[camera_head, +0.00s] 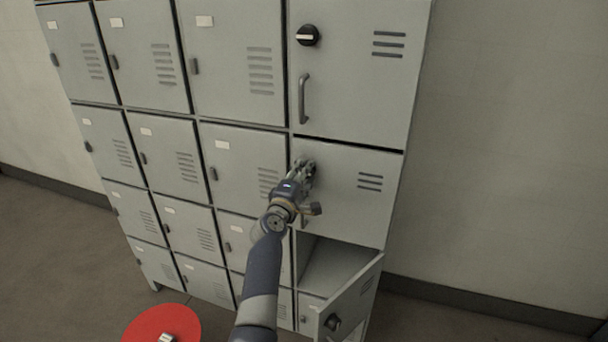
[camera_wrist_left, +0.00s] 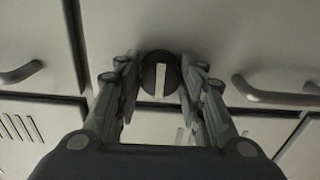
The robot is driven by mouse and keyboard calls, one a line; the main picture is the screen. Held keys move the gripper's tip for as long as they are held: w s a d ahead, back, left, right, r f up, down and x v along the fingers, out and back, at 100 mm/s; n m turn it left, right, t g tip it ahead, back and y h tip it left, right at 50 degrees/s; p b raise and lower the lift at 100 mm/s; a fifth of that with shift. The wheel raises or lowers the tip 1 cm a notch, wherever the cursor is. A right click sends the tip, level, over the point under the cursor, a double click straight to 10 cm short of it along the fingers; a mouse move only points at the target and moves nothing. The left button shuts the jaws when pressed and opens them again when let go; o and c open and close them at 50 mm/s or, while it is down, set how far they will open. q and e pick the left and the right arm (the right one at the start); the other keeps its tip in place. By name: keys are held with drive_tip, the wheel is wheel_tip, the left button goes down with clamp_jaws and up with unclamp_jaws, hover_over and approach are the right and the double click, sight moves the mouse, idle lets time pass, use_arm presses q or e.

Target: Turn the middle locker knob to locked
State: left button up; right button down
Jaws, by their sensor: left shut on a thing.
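The middle locker door (camera_head: 355,205) is closed, in the right column of the grey lockers. Its round black knob (camera_wrist_left: 148,72) has a pale pointer bar, which shows in the left wrist view. The bar runs nearly upright there, across the direction of the door's grey handle (camera_wrist_left: 270,97). My left gripper (camera_head: 304,170) is at this door's upper left and hides the knob in the head view. In the left wrist view its fingers (camera_wrist_left: 160,78) are on both sides of the knob, shut on it. My right gripper is in neither view.
The upper locker door (camera_head: 350,90) is closed, with a black knob (camera_head: 307,36) whose pointer lies level. The lower locker door (camera_head: 352,303) stands open, swung outward. A red round top (camera_head: 150,322) is at the bottom left. Floor shows at the left.

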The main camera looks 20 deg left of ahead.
use_arm(q)
drive_tip(key=o, duration=1)
drive_tip(key=shift+o, duration=0.4)
